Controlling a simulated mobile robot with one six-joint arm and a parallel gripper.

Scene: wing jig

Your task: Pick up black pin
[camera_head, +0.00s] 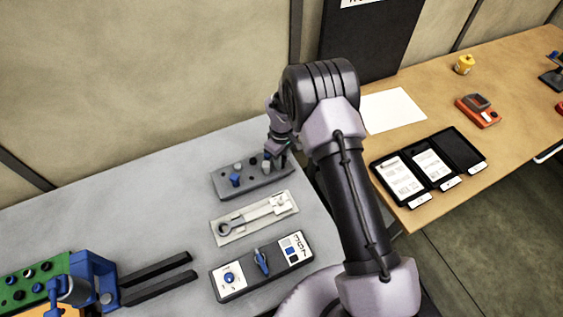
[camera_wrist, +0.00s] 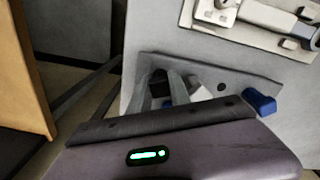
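A dark grey holder block (camera_head: 262,187) lies on the grey table and also shows in the wrist view (camera_wrist: 237,77). A blue pin (camera_head: 235,179) stands at its left part; it shows at the right in the wrist view (camera_wrist: 260,102). A light grey pin (camera_head: 266,167) stands further right. My gripper (camera_head: 279,160) is down at the block's right end, pointing downward. In the wrist view my two fingers (camera_wrist: 162,90) stand either side of a small dark thing (camera_wrist: 158,77), which looks like the black pin. It is mostly hidden, and I cannot tell whether the fingers touch it.
A tray with a wrench-like tool (camera_head: 240,226) and a switch panel (camera_head: 237,286) lie in front of the block. A blue fixture (camera_head: 95,278) with dark rails is at the left. A wooden table (camera_head: 440,88) at the right holds a black case. The back-left table is clear.

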